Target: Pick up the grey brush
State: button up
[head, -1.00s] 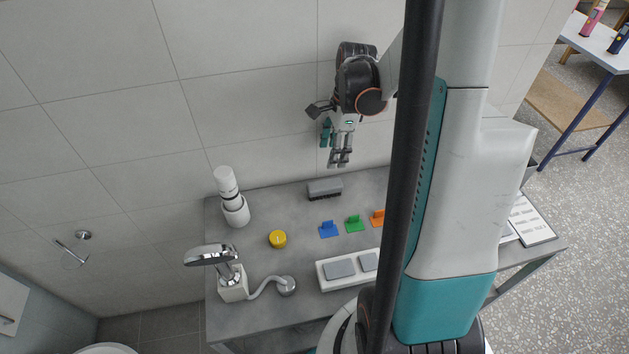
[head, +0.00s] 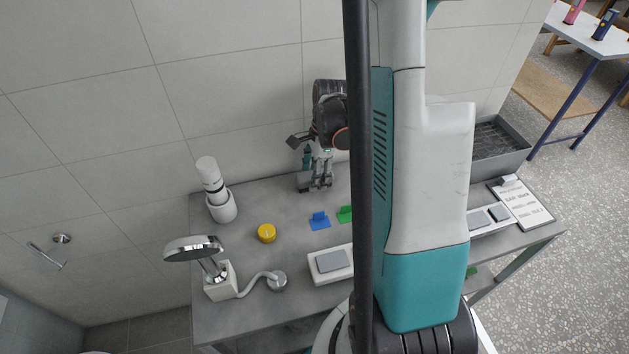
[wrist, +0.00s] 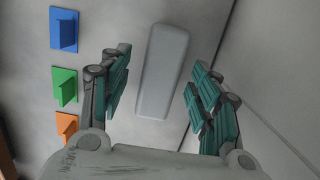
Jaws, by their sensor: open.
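The grey brush (wrist: 163,72) lies on the grey table close to the back wall. In the wrist view it is a long rounded grey block between the two teal-padded fingers of my gripper (wrist: 160,98). The fingers stand apart on either side of it, with visible gaps to both. In the head view my gripper (head: 321,184) is low over the brush (head: 304,182), hiding much of it. My gripper is open and holds nothing.
The wall rises right behind the brush. Blue (wrist: 65,30), green (wrist: 64,87) and orange (wrist: 67,125) clips lie to one side. A yellow round object (head: 266,233), a white bottle in a holder (head: 222,207) and a shower head (head: 192,248) stand left on the table (head: 240,320).

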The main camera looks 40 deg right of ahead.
jog(key=shift+w+f, duration=0.1)
jog(key=shift+f, duration=0.4)
jog(key=c, duration=1.2)
jog(key=shift+o, duration=0.2)
jog(key=shift+r, duration=0.2)
notch_tip(320, 180, up, 20)
jog(key=p, duration=0.7)
jog(key=shift+f, duration=0.15)
jog(key=shift+o, duration=0.7)
jog(key=shift+a, duration=0.1)
